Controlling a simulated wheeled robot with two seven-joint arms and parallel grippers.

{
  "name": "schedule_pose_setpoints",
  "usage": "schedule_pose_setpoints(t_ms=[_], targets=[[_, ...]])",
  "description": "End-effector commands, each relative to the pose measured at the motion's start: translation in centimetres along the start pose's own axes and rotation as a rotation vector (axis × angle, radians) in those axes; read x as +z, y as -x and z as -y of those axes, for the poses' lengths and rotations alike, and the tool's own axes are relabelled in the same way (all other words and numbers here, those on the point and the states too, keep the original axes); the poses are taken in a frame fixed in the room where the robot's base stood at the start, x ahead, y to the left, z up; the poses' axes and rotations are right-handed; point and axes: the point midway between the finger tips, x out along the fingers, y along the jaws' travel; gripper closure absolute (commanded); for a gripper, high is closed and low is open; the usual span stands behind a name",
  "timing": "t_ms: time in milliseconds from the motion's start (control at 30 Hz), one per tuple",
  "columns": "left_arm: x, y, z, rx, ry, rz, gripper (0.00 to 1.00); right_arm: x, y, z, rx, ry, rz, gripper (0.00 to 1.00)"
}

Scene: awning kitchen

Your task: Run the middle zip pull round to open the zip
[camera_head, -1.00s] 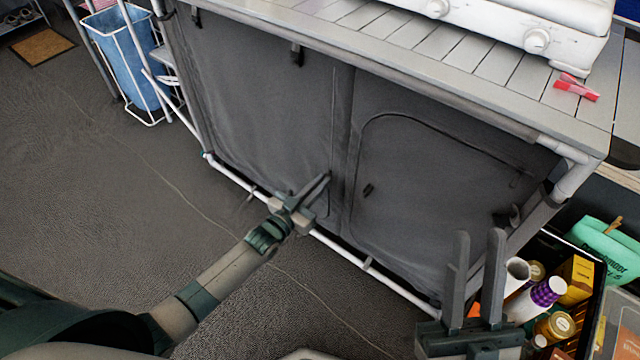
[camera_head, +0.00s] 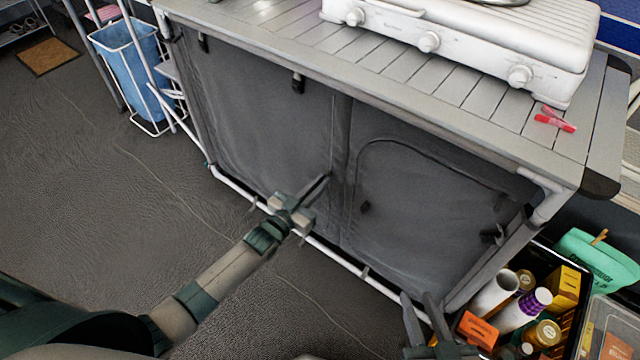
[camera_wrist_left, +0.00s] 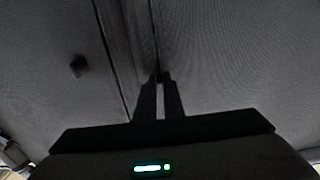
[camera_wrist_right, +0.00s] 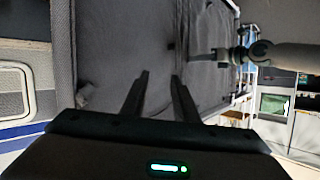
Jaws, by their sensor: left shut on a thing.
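The grey fabric front of the cabinet (camera_head: 265,130) carries a vertical zip line near its middle and an arched zip line (camera_head: 400,142) on the right panel. My left gripper (camera_head: 323,183) is at the lower middle of the fabric, beside the vertical zip line. In the left wrist view its fingers (camera_wrist_left: 160,78) are shut on a small dark zip pull (camera_wrist_left: 163,76), mostly hidden between the tips. My right gripper (camera_head: 420,298) is open and empty, low in front of the cabinet's right end.
A white stove (camera_head: 450,45) and a red clip (camera_head: 554,120) are on the slatted top. A black crate with an orange box (camera_head: 477,330) and several bottles stands right of my right gripper. A blue bin (camera_head: 130,65) is at the far left. The floor at left is clear.

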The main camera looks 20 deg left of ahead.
Motion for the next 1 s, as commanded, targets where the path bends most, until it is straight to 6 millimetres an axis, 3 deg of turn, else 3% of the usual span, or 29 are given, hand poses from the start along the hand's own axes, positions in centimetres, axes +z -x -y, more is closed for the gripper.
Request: schedule_pose_setpoints(t_ms=[333, 1000], targets=[[-3.0, 0.1, 0.0, 0.0, 0.0, 0.001, 1.0, 7.3, 3.4, -2.0, 0.039, -0.057, 0.448, 0.73], [-8.2, 0.1, 0.0, 0.0, 0.0, 0.001, 1.0, 9.8, 7.8, -6.4, 0.159, -0.02, 0.784, 0.73]])
